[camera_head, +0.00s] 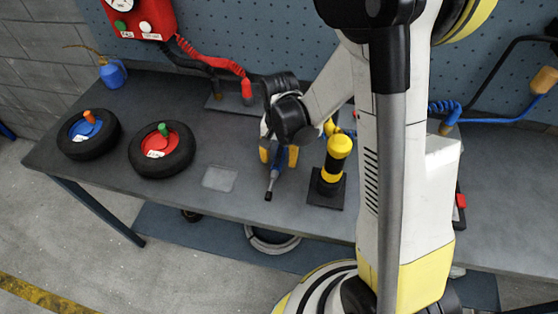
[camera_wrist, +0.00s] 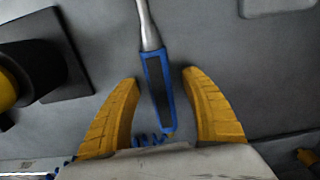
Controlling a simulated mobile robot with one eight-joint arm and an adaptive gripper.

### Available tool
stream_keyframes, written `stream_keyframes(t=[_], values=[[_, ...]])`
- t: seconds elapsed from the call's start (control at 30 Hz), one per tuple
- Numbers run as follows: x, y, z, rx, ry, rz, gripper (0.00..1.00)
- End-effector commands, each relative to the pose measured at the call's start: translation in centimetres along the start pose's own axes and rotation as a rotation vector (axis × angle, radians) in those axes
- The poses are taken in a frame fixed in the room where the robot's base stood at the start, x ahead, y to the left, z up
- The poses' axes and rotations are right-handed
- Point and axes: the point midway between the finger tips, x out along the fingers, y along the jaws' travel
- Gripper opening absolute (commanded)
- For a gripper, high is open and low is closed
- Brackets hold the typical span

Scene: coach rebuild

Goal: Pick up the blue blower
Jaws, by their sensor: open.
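The blue blower (camera_head: 277,160) lies on the grey workbench, partly hidden under my gripper in the head view. Its thin nozzle points toward the bench's front edge and ends in a dark tip. In the wrist view the blower (camera_wrist: 158,95) has a blue body with a dark panel and a silver nozzle, and a blue coil shows near its rear end. My gripper (camera_head: 279,156) is open, with its yellow fingers on either side of the blower. In the wrist view my gripper (camera_wrist: 163,76) shows gaps between both fingers and the body.
A yellow-and-black object (camera_head: 337,158) stands on a dark base close to the right of my gripper. Two tyres, with a blue hub (camera_head: 88,127) and a red hub (camera_head: 158,142), lie to the left. A red-handled tool (camera_head: 247,88) stands behind. A pale square (camera_head: 219,178) marks the bench.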

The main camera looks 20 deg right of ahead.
Motion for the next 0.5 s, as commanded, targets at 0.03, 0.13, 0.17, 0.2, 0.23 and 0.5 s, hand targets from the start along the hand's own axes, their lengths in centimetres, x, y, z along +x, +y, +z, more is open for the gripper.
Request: stream_keyframes(t=[0.03,0.13,0.17,0.2,0.23,0.5], values=[[-0.08,0.0,0.01,0.0,0.0,0.0,0.54],[-0.14,0.0,0.02,0.0,0.0,0.0,0.54],[-0.14,0.0,0.02,0.0,0.0,0.0,0.46],[-0.14,-0.01,0.01,0.0,0.0,0.0,0.34],[-0.14,-0.01,0.02,0.0,0.0,0.0,0.25],[-0.14,-0.01,0.02,0.0,0.0,0.0,0.0]])
